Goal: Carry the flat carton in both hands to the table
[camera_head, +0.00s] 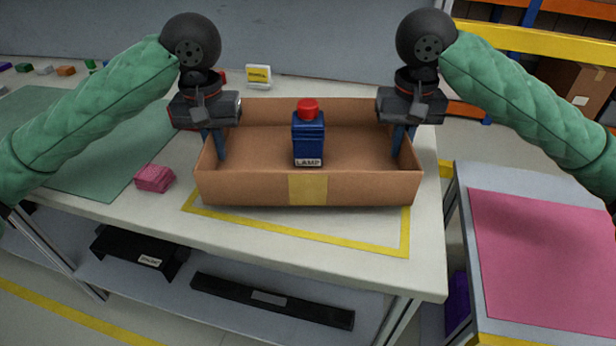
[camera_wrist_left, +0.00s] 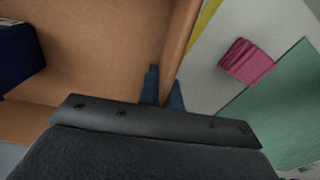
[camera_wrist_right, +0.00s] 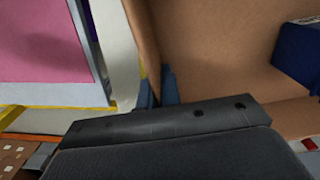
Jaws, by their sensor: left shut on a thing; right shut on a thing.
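The flat open carton (camera_head: 250,187) is brown with a tan tape strip on its front wall. It is over the white table (camera_head: 330,235), at the yellow-outlined area; I cannot tell whether it touches the top. A blue lamp box with a red cap (camera_head: 308,135) stands inside it. My left gripper (camera_head: 220,150) is shut on the carton's left wall, one finger on each side, as the left wrist view (camera_wrist_left: 162,88) shows. My right gripper (camera_head: 399,148) is shut on the right wall, also seen in the right wrist view (camera_wrist_right: 157,88).
A small yellow-and-white sign (camera_head: 258,76) stands behind. A lower stand with a pink top (camera_head: 545,260) is at the right. Black items (camera_head: 270,298) lie on the shelf below.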

